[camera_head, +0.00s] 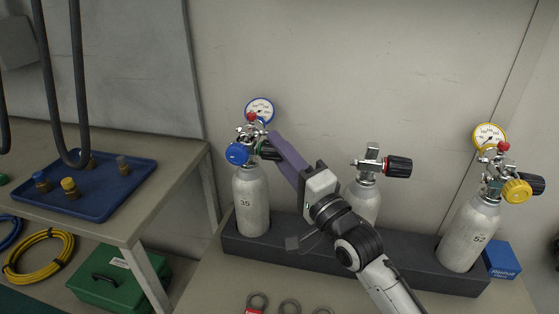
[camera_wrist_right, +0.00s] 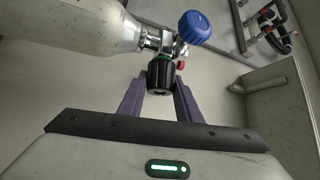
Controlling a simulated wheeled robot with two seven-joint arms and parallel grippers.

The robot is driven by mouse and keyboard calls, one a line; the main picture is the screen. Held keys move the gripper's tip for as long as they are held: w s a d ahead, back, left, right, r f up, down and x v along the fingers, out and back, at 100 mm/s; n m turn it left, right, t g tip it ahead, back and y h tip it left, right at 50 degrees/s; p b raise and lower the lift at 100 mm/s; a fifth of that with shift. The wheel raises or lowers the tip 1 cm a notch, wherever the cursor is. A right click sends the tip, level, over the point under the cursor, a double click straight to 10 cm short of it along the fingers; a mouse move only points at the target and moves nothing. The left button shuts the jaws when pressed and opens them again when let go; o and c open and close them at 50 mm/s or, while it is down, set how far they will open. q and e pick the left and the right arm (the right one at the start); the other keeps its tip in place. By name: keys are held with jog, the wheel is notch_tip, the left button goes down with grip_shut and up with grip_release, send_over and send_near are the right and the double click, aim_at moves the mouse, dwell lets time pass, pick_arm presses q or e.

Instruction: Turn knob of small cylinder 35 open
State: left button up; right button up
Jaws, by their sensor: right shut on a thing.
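Small cylinder 35 (camera_head: 252,200) stands upright in the rack, a grey bottle with a valve on top. Its valve carries a blue round cap (camera_head: 237,154), a blue-rimmed gauge (camera_head: 260,110) and a dark knob (camera_head: 266,151) on the right side. My right gripper (camera_head: 274,146) reaches in from the lower right, its purple fingers at this knob. In the right wrist view the black knob (camera_wrist_right: 160,78) sits between the two fingers (camera_wrist_right: 160,90), which are shut on it. The cylinder (camera_wrist_right: 85,25) lies sideways there, with the blue cap (camera_wrist_right: 194,27) beyond. My left gripper is out of view.
A middle cylinder (camera_head: 366,203) with a black-red knob (camera_head: 398,166) stands partly behind my right arm. Cylinder 52 (camera_head: 467,235) with a yellow cap (camera_head: 516,190) is at right, beside a blue box (camera_head: 502,260). A dark rack (camera_head: 290,251) holds the cylinders. A blue tray (camera_head: 115,200) is at left.

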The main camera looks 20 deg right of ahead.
jog(key=shift+n+t+y+b, duration=0.3)
jog(key=shift+n+t+b, duration=0.2)
jog(key=shift+n+b, duration=0.25)
jog(key=shift+r, duration=0.1)
jog(key=o, duration=1)
jog(key=shift+s+f, duration=0.2)
jog(key=shift+s, duration=0.05)
jog(key=v, duration=0.9)
jog(key=shift+s+d+f, duration=0.15)
jog(key=shift+s, duration=0.25)
